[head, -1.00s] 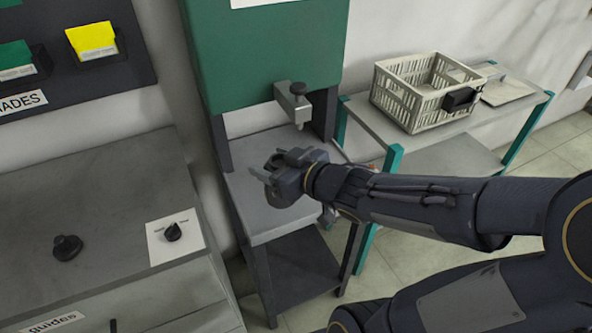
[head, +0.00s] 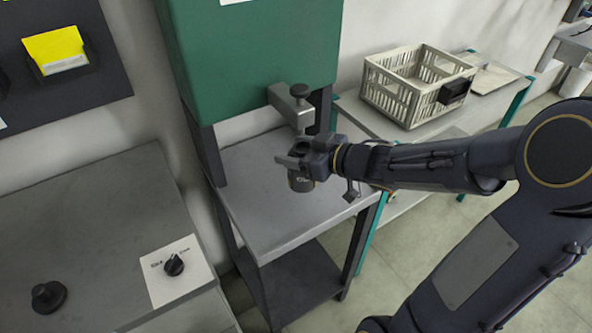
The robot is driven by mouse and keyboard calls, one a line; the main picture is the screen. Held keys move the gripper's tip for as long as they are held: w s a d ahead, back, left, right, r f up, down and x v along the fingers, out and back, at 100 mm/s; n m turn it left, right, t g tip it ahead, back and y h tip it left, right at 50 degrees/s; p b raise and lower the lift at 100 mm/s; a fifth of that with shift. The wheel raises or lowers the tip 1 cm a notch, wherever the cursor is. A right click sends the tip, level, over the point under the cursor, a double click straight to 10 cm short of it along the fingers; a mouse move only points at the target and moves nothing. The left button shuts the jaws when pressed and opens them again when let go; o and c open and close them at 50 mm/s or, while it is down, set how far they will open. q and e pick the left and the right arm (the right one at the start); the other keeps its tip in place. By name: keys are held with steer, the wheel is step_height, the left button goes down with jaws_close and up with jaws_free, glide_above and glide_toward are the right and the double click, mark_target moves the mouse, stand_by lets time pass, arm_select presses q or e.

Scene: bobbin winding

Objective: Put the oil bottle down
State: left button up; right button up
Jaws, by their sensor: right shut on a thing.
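My right gripper (head: 298,160) is over the grey shelf (head: 262,217) of the green machine (head: 255,60). It is shut on a small dark bottle (head: 301,183), whose lower part shows just below the fingers. The rest of the bottle is hidden by the gripper. The bottle looks upright, at or just above the shelf; I cannot tell whether it touches. My left gripper is not in view.
A metal arm with a black knob (head: 298,92) juts from the machine just above my right gripper. A cream basket (head: 410,88) stands on a side table at right. A grey cabinet (head: 90,225) with a dial is at left. The shelf's front is clear.

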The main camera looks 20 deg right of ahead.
steer(key=shift+w+d+f+b, duration=0.2)
steer(key=shift+w+f+b, duration=0.35)
steer(key=shift+f, duration=0.85)
steer(key=shift+w+d+f+b, duration=0.25)
steer(key=shift+w+f, duration=0.55)
steer(key=shift+f, duration=0.6)
steer(key=shift+w+d+f+b, duration=0.2)
steer(key=shift+w+f+b, duration=0.35)
steer(key=shift+f, duration=0.85)
steer(key=shift+w, duration=0.1)
steer(key=shift+f, duration=0.1)
steer(key=o, duration=1.3)
steer(key=shift+c, duration=0.2)
